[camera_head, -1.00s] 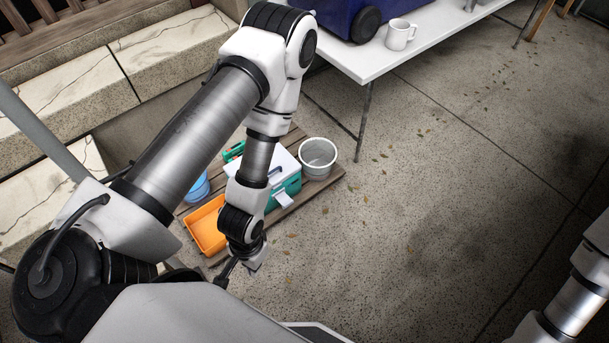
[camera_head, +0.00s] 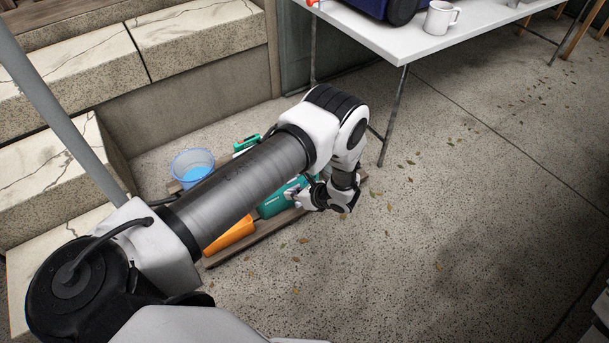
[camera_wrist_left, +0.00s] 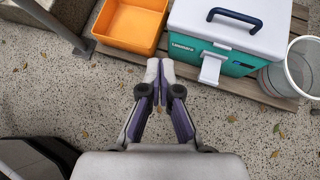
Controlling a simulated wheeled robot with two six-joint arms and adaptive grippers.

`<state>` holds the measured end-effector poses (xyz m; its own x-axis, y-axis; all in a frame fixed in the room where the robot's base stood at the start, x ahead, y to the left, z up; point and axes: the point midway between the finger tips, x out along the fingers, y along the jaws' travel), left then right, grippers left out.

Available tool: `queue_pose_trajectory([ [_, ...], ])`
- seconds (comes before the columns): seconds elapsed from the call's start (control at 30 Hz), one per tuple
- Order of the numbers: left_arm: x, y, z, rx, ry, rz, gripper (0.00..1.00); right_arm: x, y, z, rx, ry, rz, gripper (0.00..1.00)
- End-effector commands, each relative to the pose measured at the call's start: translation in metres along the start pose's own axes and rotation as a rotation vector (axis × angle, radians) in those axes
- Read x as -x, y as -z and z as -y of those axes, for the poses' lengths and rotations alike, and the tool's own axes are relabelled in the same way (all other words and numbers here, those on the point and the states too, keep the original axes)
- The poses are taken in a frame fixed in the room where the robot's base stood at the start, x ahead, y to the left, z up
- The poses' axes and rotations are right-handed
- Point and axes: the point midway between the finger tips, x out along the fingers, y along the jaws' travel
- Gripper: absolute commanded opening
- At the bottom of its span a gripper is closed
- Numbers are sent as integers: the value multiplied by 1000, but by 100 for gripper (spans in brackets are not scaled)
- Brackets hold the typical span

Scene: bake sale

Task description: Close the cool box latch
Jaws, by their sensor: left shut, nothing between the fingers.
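The cool box (camera_head: 273,206) is teal and mostly hidden behind my left arm in the head view. In the left wrist view the cool box (camera_wrist_left: 238,62) shows its white lid, dark blue handle and teal front. Its white latch (camera_wrist_left: 211,69) juts out from the front below the lid edge and looks swung open. My left gripper (camera_wrist_left: 159,72) is shut and empty, in front of the box and left of the latch, apart from it. In the head view my left gripper (camera_head: 299,194) is partly covered by its wrist. My right gripper is out of view.
An orange tray (camera_wrist_left: 130,47) lies left of the box and a pale bin (camera_wrist_left: 304,68) stands right of it, all on a wooden pallet (camera_wrist_left: 268,95). A blue bucket (camera_head: 192,163) is behind. A white table (camera_head: 395,40) stands beyond. The floor in front is clear.

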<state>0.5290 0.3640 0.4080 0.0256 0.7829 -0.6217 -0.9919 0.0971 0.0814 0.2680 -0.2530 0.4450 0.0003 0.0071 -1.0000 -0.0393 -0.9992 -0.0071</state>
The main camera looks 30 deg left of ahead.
Motion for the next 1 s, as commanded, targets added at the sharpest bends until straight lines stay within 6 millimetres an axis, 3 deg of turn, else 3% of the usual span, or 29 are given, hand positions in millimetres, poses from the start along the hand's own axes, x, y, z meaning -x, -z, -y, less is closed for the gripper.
queue_pose_trajectory([
  [0.03, -24, 31, 25, -14, 57, 51, 0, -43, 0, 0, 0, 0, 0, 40],
  [0.2, -49, 81, 91, -36, 226, 185, 0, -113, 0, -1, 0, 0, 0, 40],
  [0.33, -72, 141, 116, -45, 301, 197, 0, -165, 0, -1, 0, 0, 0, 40],
  [0.43, -92, 183, 114, -60, 306, 188, 0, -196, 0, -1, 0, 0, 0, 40],
  [0.5, -103, 205, 108, -79, 302, 182, 0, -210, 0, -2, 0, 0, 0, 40],
  [0.6, -112, 221, 102, -93, 296, 177, 0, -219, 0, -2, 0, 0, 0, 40],
  [1.0, -114, 223, 99, -97, 290, 174, 0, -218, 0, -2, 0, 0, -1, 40],
])
